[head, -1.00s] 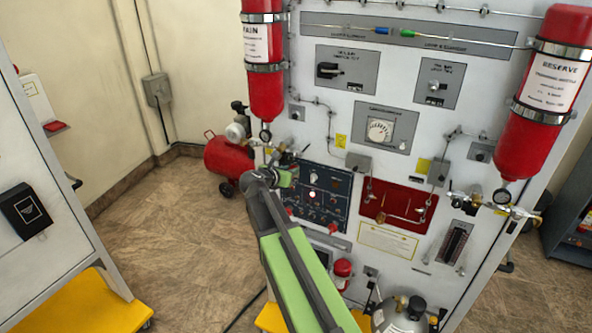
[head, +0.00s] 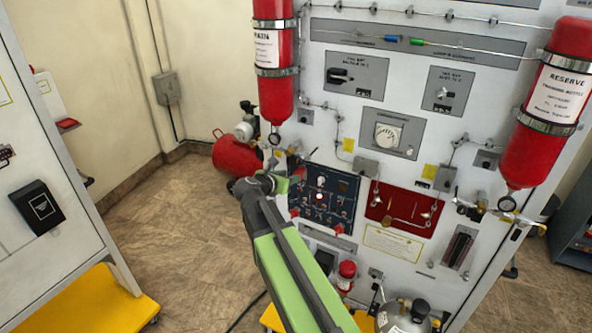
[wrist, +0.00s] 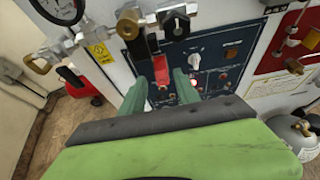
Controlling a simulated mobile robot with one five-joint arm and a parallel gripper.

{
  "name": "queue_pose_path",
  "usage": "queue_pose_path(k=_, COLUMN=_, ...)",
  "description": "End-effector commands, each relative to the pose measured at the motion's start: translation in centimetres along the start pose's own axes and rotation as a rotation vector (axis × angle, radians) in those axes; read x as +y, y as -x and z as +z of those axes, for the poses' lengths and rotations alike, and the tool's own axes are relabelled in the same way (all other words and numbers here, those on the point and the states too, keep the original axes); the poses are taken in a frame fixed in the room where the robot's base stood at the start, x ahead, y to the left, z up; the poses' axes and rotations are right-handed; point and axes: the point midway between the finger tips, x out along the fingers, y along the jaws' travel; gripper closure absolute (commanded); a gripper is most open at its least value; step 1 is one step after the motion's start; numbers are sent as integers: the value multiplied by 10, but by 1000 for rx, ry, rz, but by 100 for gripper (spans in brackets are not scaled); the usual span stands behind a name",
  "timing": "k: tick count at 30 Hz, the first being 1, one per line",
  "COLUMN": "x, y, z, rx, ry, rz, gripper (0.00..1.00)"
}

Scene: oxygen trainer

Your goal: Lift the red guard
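A small red guard (wrist: 160,68) shows in the wrist view at the left edge of the dark blue switch panel (wrist: 208,62). My gripper (wrist: 161,80) has its two green fingers apart, one on each side of the guard in the picture. I see no clear contact, and the depth between fingertips and guard is hard to judge. In the head view my gripper (head: 284,185) is at the left edge of the same panel (head: 336,190). There I cannot clearly make out the guard beside my arm.
A gauge (wrist: 62,8), brass fittings and a black-handled valve (wrist: 173,22) sit just above the guard. A red recessed plate (head: 400,208) is right of the panel. A grey cylinder (head: 405,315) stands below. Floor at left is clear up to the white cabinet (head: 60,240).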

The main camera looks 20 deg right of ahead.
Motion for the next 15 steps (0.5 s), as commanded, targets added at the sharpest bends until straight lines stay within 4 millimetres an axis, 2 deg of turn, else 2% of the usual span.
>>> queue_pose_path(k=1, x=-1, y=20, z=5, rx=0, ry=1, rz=4, gripper=62)
queue_pose_path(k=6, x=-1, y=66, z=5, rx=0, ry=1, rz=4, gripper=62)
queue_pose_path(k=12, x=0, y=101, z=2, rx=1, ry=0, rz=3, gripper=62)
queue_pose_path(k=15, x=0, y=108, z=2, rx=0, ry=0, rz=2, gripper=62)
